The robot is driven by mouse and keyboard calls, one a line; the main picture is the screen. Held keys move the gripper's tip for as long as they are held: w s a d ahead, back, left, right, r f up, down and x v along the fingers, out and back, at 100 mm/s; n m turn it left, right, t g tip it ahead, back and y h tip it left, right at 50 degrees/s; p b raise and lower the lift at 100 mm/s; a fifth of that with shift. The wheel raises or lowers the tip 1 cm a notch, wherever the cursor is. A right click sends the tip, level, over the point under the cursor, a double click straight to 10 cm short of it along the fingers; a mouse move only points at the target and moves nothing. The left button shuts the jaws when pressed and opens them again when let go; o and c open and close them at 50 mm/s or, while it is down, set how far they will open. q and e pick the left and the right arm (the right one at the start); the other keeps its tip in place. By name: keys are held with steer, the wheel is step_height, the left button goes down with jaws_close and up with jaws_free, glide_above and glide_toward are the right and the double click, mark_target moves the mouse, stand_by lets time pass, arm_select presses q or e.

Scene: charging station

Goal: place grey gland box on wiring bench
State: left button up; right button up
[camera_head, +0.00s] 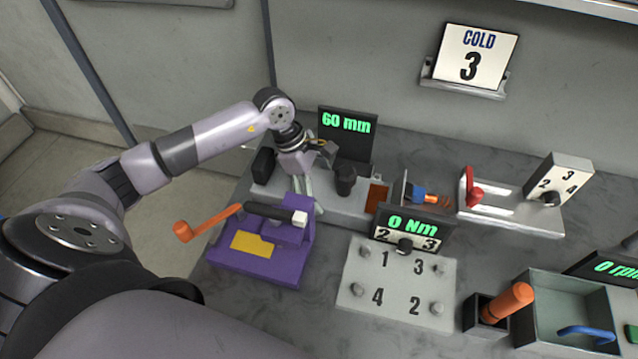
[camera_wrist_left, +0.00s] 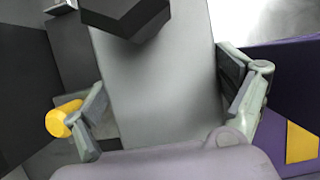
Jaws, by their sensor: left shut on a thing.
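In the left wrist view the grey gland box (camera_wrist_left: 160,85) fills the space between the two fingers of my left gripper (camera_wrist_left: 168,95). A finger lies along each side of it, and a black hexagonal part shows at its top end. In the head view my left gripper (camera_head: 305,189) points down at the long grey bench unit with the 60 mm display (camera_head: 347,124), and is shut on the box. The box's outline is hard to separate there from the grey unit below, so I cannot tell whether it rests on it. My right gripper is out of view.
A purple fixture (camera_head: 258,267) with an orange-handled lever stands close in front of the gripper. A black knob-like part (camera_head: 345,179) stands just right of it. A numbered plate (camera_head: 397,284), a 0 Nm display (camera_head: 412,226) and a grey bin (camera_head: 570,309) are further right.

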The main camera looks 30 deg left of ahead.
arm_select(q)
steer(key=shift+f, duration=0.15)
steer(key=o, duration=1.2)
steer(key=shift+c, duration=0.2)
steer(key=shift+r, duration=0.2)
